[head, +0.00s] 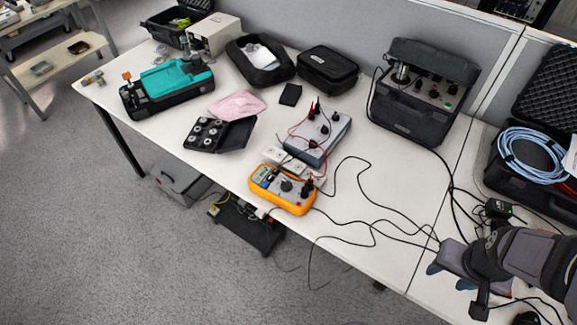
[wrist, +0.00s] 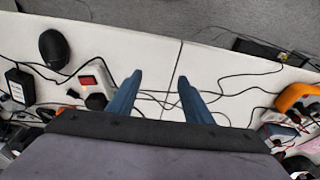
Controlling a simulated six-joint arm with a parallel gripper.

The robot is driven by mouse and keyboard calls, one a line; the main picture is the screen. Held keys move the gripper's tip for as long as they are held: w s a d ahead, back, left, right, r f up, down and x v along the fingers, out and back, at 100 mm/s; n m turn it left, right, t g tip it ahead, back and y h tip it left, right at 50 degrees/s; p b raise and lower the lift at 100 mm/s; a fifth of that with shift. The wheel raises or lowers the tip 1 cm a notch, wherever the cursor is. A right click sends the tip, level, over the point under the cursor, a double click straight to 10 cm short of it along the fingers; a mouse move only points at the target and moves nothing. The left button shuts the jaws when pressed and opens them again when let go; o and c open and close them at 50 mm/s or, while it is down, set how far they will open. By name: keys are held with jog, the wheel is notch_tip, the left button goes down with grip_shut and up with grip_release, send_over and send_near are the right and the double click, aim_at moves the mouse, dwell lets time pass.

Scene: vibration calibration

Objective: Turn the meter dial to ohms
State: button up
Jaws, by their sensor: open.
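The orange meter (head: 283,190) lies near the front edge of the white table in the head view, with a dark round dial (head: 287,185) on its face. The dial's setting is too small to read. Dark and red leads plug into the meter's right end. In the wrist view the meter (wrist: 298,98) shows only partly at the right edge. My gripper (head: 447,278) is at the lower right of the head view, far to the right of the meter. In the wrist view its two blue fingers (wrist: 160,78) are apart with nothing between them.
Black cables (head: 375,225) cross the table between meter and gripper. A grey box with knobs (head: 318,137) stands behind the meter. A black calibrator case (head: 420,95) stands at the back. A power strip (wrist: 93,78) and black mouse (wrist: 54,48) lie near my gripper.

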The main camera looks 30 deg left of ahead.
jog(key=w+a+r+n, duration=0.3)
jog(key=w+a+n, duration=0.1)
jog(key=w+a, duration=0.5)
jog(key=n+g, duration=0.2)
jog(key=n, duration=0.9)
send_over(288, 184)
jog(key=shift+f, duration=0.85)
jog(key=shift+d+f+p, duration=0.1)
jog(key=shift+f+p, duration=1.05)
jog(key=shift+f, duration=2.5)
jog(key=c, duration=1.1)
jog(key=shift+o, duration=0.2)
